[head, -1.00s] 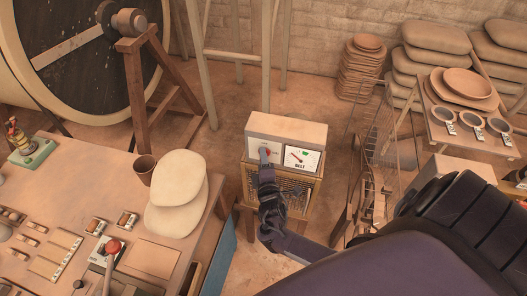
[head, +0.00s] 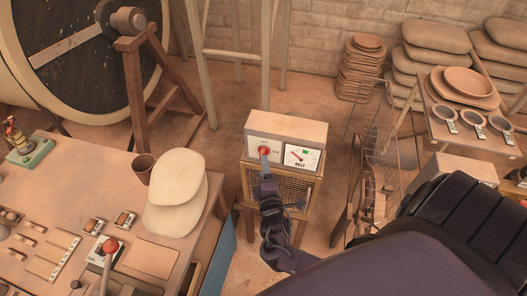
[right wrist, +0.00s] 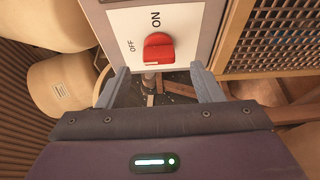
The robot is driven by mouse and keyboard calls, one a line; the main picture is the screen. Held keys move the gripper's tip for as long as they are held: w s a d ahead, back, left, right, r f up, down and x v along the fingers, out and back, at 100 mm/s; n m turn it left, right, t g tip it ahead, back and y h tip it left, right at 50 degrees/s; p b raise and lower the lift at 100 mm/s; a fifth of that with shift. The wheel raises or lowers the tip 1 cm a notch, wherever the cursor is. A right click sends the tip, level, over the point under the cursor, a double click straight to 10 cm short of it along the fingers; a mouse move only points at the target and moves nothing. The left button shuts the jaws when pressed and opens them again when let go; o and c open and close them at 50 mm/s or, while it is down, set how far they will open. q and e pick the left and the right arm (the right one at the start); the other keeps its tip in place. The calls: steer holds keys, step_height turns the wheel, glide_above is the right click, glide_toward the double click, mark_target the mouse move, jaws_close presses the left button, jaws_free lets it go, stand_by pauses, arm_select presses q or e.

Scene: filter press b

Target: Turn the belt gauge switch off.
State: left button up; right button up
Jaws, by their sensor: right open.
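The belt gauge box (head: 287,128) stands beyond the table, with a white switch plate on its left and the BELT dial (head: 301,157) on its right. The red switch knob (head: 264,151) sits on that plate. In the right wrist view the red knob (right wrist: 158,48) shows close, with OFF and ON printed beside it; I cannot tell for sure which mark it points to. My right gripper (right wrist: 160,70) is open and empty, its fingers just short of the knob, one toward each side. In the head view this gripper (head: 265,165) is just below the knob. My left gripper is out of view.
A mesh-fronted stand (head: 283,185) holds the box. A wire rack (head: 375,150) stands to its right. The worktable (head: 150,258) with pale rounded pads (head: 176,200) lies to the left. Bare floor shows around the stand.

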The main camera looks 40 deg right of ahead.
steer(key=v, duration=0.3)
stand_by(0.5)
